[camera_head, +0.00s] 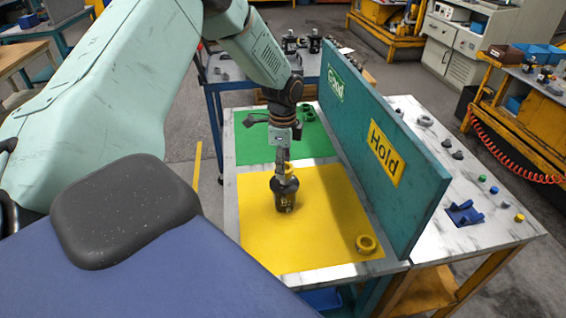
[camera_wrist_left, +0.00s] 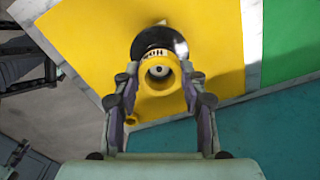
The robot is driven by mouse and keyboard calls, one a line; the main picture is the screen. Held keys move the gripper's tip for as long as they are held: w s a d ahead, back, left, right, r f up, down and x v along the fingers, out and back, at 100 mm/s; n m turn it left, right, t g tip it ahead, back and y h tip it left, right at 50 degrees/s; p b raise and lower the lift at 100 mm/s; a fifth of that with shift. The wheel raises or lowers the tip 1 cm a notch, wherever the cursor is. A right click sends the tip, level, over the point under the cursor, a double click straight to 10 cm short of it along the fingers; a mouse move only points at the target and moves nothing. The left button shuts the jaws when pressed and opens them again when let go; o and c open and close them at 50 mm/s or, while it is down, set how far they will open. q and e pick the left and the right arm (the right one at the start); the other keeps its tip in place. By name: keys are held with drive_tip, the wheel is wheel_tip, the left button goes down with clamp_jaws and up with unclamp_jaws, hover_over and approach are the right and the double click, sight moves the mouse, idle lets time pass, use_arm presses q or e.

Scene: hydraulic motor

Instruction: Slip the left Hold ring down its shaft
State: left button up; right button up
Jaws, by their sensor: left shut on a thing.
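A dark motor (camera_head: 286,197) stands upright on the yellow mat (camera_head: 262,235); its rounded dark body (camera_wrist_left: 160,40) also shows in the left wrist view. My left gripper (camera_head: 284,166) points down over it, shut on a yellow Hold ring (camera_head: 289,171). In the left wrist view my left gripper (camera_wrist_left: 159,76) has one finger on each side of the ring (camera_wrist_left: 150,83), above the motor body. A pale round shaft end (camera_wrist_left: 158,71) shows inside the ring's hole. How far down the shaft the ring sits cannot be told. A second yellow ring (camera_head: 367,244) lies on the mat's front right. My right gripper is not in view.
A teal panel (camera_head: 420,190) with a yellow Hold sign (camera_head: 384,153) stands along the mat's right side. A green mat (camera_head: 257,148) with dark parts lies behind. Small parts and a blue bracket (camera_head: 464,213) lie beyond the panel. The front left of the yellow mat is clear.

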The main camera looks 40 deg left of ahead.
use_arm(q)
drive_tip(key=shift+f, duration=0.45)
drive_tip(key=shift+f+b, duration=0.65)
drive_tip(key=o, duration=0.8)
drive_tip(key=shift+o, duration=0.2)
wheel_tip(320, 180, up, 6)
drive_tip(key=p, duration=0.6)
drive_tip(key=shift+r, duration=0.15)
